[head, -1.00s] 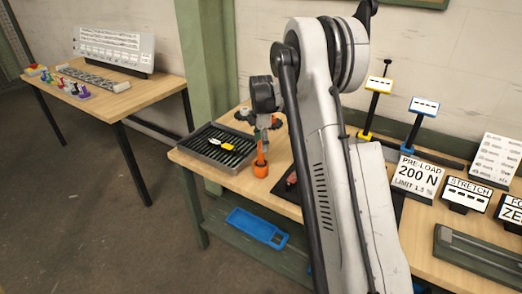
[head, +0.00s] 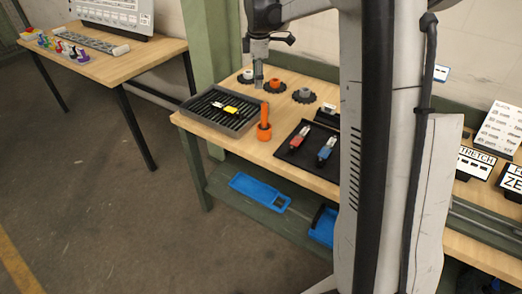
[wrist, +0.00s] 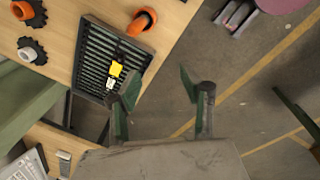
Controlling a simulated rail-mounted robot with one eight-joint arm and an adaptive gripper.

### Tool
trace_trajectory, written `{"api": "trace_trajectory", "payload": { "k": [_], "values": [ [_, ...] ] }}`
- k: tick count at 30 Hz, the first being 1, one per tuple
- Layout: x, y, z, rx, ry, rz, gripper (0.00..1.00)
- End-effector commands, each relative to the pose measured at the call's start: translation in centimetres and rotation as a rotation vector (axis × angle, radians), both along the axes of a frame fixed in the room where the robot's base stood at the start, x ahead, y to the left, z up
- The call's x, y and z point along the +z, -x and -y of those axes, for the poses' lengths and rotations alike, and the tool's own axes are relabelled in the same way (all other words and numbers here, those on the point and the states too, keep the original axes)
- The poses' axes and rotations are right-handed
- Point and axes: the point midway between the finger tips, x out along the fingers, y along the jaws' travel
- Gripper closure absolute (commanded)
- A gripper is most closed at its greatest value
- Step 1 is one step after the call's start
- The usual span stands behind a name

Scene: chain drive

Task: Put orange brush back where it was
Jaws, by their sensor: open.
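The orange brush (head: 265,116) stands upright near the front edge of the workbench, right of the slatted tray. Its lower end is a wider orange round part; I cannot tell whether that is a holder or part of the brush. It also shows in the wrist view (wrist: 143,20), near the bench edge. My gripper (head: 258,84) hangs above and behind the brush in the head view, apart from it. In the wrist view my gripper's two fingers (wrist: 158,88) are spread with nothing between them.
A dark slatted tray (head: 191,110) holds a yellow-and-white item (head: 229,109). Several dark sprockets stand behind, one with an orange hub (head: 275,85). A black tray (head: 283,149) holds red and blue items. Blue bins (head: 260,191) sit on the lower shelf. A second table stands at left.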

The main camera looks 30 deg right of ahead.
Motion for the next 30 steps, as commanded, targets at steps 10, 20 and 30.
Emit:
{"api": "trace_trajectory", "payload": {
  "k": [10,20,30],
  "values": [
    [5.4,8.6,-6.0,-0.297,-0.036,0.139,0.6],
    [7.1,17.4,-10.5,-0.576,-0.121,0.268,0.6],
    [5.6,26.4,-14.1,-0.854,-0.26,0.382,0.6]
  ]
}}
